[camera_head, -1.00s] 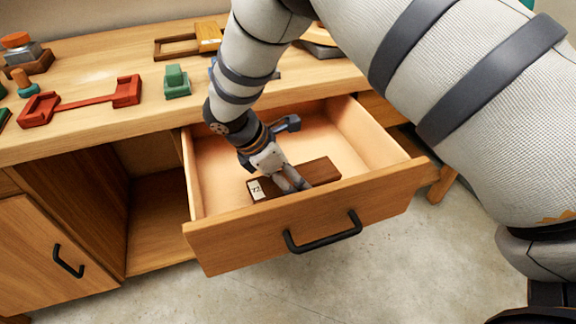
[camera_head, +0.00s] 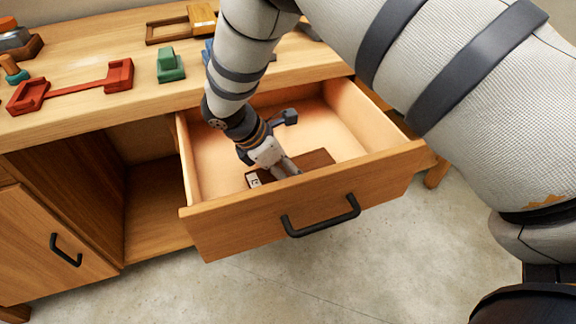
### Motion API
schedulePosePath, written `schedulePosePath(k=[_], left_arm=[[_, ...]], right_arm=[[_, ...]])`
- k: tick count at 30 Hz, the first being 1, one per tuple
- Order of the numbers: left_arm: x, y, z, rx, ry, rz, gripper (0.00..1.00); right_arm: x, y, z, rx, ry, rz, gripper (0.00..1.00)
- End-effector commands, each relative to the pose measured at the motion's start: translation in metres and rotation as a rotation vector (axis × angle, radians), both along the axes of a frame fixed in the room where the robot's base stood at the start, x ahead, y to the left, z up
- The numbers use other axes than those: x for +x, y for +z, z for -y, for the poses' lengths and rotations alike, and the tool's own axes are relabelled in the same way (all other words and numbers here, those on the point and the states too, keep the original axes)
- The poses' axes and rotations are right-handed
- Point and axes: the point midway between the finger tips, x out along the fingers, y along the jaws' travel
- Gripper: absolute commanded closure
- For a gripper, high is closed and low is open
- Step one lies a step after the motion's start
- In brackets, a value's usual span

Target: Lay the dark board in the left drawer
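The dark board (camera_head: 318,160) is a flat brown piece with a white label on its left end. It is inside the open drawer (camera_head: 300,205), low behind the drawer front, which hides its near edge. My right gripper (camera_head: 286,170) reaches down into the drawer from above. Its fingers are close together at the middle of the board and look shut on it. Whether the board touches the drawer floor cannot be seen. My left gripper is not in view.
The drawer front has a black handle (camera_head: 320,216). To the left are an open compartment (camera_head: 155,205) and a cabinet door (camera_head: 50,258). On the worktop (camera_head: 100,110) lie a red holder (camera_head: 75,88), a green block (camera_head: 171,66) and a wooden frame (camera_head: 172,28).

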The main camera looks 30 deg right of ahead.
Motion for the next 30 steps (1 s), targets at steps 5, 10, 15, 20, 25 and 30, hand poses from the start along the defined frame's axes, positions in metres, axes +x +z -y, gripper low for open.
schedulePosePath(k=[5, 10, 15, 20, 25, 30], left_arm=[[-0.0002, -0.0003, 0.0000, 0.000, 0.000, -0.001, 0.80], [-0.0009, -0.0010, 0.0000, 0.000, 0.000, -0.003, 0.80], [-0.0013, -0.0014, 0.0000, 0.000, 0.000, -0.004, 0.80], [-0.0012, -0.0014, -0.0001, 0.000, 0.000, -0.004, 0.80], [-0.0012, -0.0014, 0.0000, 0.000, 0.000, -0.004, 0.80], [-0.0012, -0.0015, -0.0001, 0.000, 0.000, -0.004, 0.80]], right_arm=[[0.0001, -0.0006, 0.0000, 0.000, 0.001, 0.000, 0.76], [0.0001, -0.0035, 0.0000, -0.001, 0.001, -0.001, 0.76], [0.0004, -0.0053, -0.0002, 0.000, 0.001, 0.000, 0.31], [0.0002, -0.0052, -0.0002, 0.000, 0.001, 0.000, 0.19], [0.0000, -0.0056, -0.0003, 0.001, 0.001, 0.000, 0.14], [0.0000, -0.0056, -0.0003, 0.001, 0.001, 0.000, 0.05]])
